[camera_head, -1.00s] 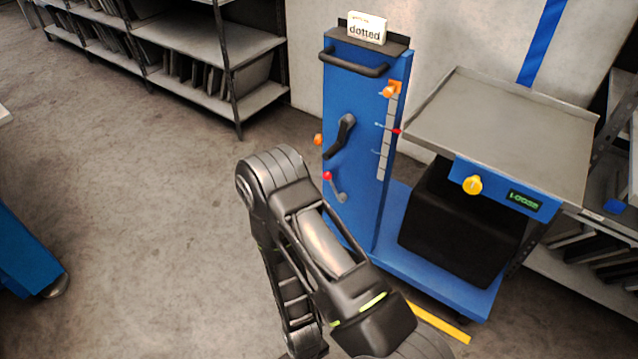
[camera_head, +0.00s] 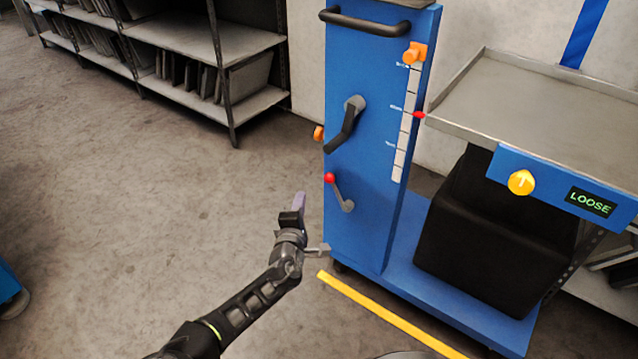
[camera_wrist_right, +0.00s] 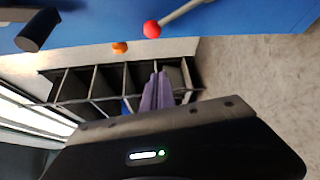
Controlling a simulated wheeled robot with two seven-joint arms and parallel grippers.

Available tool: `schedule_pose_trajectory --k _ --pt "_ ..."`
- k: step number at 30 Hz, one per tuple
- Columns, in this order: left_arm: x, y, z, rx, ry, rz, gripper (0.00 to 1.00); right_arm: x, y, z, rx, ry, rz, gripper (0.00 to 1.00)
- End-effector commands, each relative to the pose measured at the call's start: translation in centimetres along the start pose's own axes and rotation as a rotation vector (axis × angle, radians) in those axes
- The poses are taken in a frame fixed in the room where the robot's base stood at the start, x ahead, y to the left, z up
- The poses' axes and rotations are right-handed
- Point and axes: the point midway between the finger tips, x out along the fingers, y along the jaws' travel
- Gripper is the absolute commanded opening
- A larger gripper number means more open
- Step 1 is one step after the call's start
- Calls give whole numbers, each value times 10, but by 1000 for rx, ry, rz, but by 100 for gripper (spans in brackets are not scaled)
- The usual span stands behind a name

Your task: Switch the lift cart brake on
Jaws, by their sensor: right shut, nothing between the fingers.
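The blue lift cart (camera_head: 350,215) stands right of centre. A small lever with a red ball (camera_head: 330,178) is low on its left panel, with its ball up and to the left; the ball also shows in the right wrist view (camera_wrist_right: 152,29). A black crank handle (camera_head: 345,125) is above it. A yellow knob (camera_head: 521,182) with an upward arrow sits under the grey platform (camera_head: 540,105), beside a display (camera_head: 591,202) reading LOOSE. My right gripper (camera_head: 299,203) is shut and empty, left of the red-ball lever and apart from it. My left gripper is not in view.
An orange knob (camera_head: 318,133) sticks out from the panel's left edge. An orange clamp (camera_head: 414,54) tops the scale strip. Grey shelves (camera_head: 205,45) stand at the back left. A yellow strip (camera_head: 390,314) lies before the cart.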

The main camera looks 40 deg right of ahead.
Motion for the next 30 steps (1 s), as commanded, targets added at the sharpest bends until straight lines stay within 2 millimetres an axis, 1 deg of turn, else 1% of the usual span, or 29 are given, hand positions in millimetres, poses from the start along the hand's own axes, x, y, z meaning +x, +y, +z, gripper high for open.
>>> schedule_pose_trajectory --k 5,8,11,14,24,27,30 --pt "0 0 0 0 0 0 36 3 -1 0 1 -1 -2 0" --pt "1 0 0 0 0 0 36 9 -2 1 1 -2 -3 0" --pt "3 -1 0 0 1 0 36 20 -3 1 2 -3 -4 0" --pt "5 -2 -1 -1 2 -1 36 36 -4 2 2 -4 -4 0" --pt "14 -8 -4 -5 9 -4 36 104 -4 2 2 -4 -4 0" --pt "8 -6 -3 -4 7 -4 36 94 -1 20 0 -5 -4 0" --pt "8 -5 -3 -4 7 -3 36 90 -1 31 0 -4 -4 0"
